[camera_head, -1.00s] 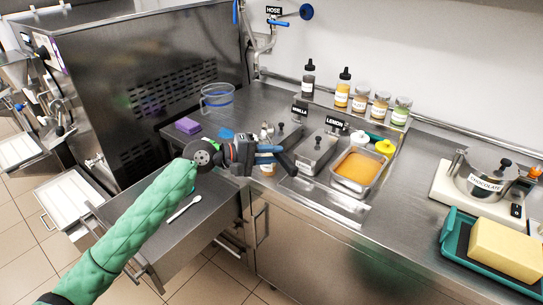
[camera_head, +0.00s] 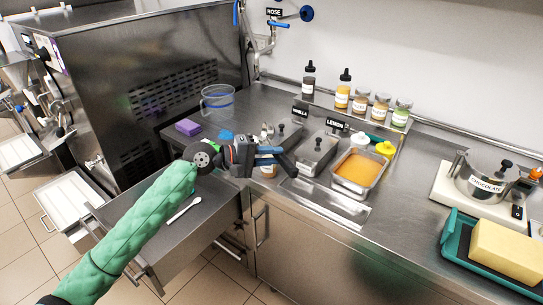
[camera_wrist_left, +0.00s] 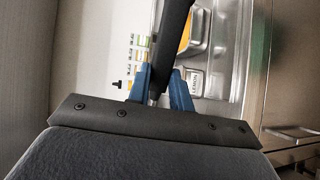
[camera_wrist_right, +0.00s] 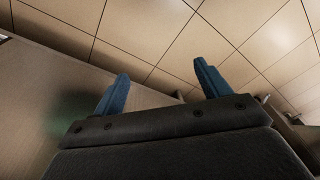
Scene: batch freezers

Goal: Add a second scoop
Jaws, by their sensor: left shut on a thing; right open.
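My left gripper (camera_head: 268,153) is shut on a tool with a dark handle (camera_wrist_left: 172,45). It is above the front of the counter, by the lidded vanilla pan (camera_head: 285,134). The tool's working end is not clearly visible. A small cup (camera_head: 268,171) shows partly behind the gripper. The lidded lemon pan (camera_head: 316,152) stands to the right. An uncovered pan of orange gelato (camera_head: 357,170) is right of that. My right gripper (camera_wrist_right: 158,85) is open and empty in the right wrist view, with floor tiles beyond it. It is outside the head view.
An open drawer (camera_head: 160,232) with a white spoon (camera_head: 184,209) juts out below my left arm. A clear jug (camera_head: 217,101) and purple sponge (camera_head: 188,127) stand behind. Bottles and jars (camera_head: 361,98) line the back shelf. A teal tray (camera_head: 455,253) is at right.

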